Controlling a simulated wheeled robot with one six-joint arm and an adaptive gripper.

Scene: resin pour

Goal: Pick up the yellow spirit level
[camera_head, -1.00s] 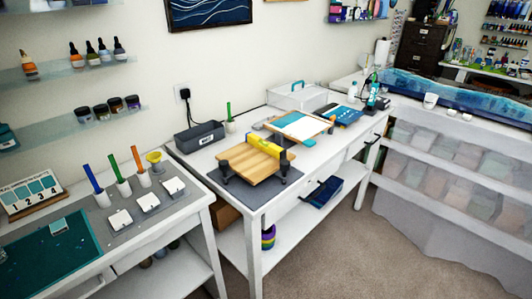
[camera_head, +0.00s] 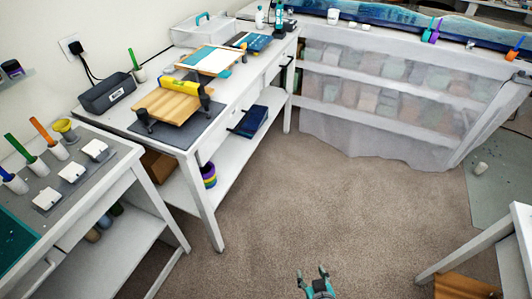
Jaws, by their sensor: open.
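The yellow spirit level (camera_head: 181,87) lies across the back part of a wooden board (camera_head: 166,107) on the white table along the wall. The board is held up on dark supports over a grey mat (camera_head: 187,135). My gripper (camera_head: 313,273) shows at the bottom edge of the view, low over the carpet. Its two fingers are apart, with nothing between them. It is far from the level, to the right of the table and nearer to me.
The carpet (camera_head: 330,205) between my gripper and the white table (camera_head: 206,150) is clear. A dark box (camera_head: 107,93) stands left of the board, and a framed white panel (camera_head: 208,60) lies behind it. Another white table (camera_head: 150,166) stands at left. A table corner (camera_head: 480,242) juts in at right.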

